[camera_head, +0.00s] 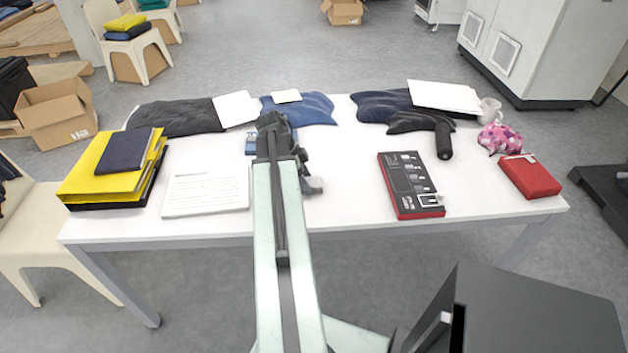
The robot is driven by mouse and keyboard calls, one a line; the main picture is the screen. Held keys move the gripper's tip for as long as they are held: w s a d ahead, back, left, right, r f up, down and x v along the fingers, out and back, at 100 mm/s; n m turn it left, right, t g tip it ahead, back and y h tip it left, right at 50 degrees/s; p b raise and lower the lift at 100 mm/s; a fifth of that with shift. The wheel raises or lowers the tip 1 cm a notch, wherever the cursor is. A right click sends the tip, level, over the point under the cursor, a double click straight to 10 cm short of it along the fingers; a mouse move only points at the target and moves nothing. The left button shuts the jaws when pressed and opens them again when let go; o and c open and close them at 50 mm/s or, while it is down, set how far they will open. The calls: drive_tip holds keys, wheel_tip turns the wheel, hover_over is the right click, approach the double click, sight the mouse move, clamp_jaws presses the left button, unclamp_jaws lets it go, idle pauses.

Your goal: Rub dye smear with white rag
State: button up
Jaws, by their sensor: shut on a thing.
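My gripper (290,160) is at the end of my outstretched arm, over the middle of the white table (345,165). It is shut, with its fingers largely hidden by the arm. A small crumpled off-white piece (313,185), which looks like the white rag, shows at its right side, low near the tabletop. I cannot tell whether it touches the table. I make out no dye smear; my arm covers part of the table. A small blue thing (250,144) lies just left of my gripper.
Dark and blue cloths (315,108) lie along the back edge. A yellow and black stack (108,175) and white sheet (205,190) are left. A red-edged panel (405,185), black-handled tool (443,145), mug (490,110) and red case (530,177) are right.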

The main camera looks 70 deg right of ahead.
drive_tip(key=shift+w+a, duration=0.1)
drive_tip(key=shift+w, duration=0.1)
wheel_tip(320, 180, up, 6)
drive_tip(key=p, duration=0.6)
drive_tip(key=shift+r, duration=0.1)
wheel_tip(320, 180, up, 3)
drive_tip(key=p, duration=0.3)
drive_tip(key=shift+s, duration=0.1)
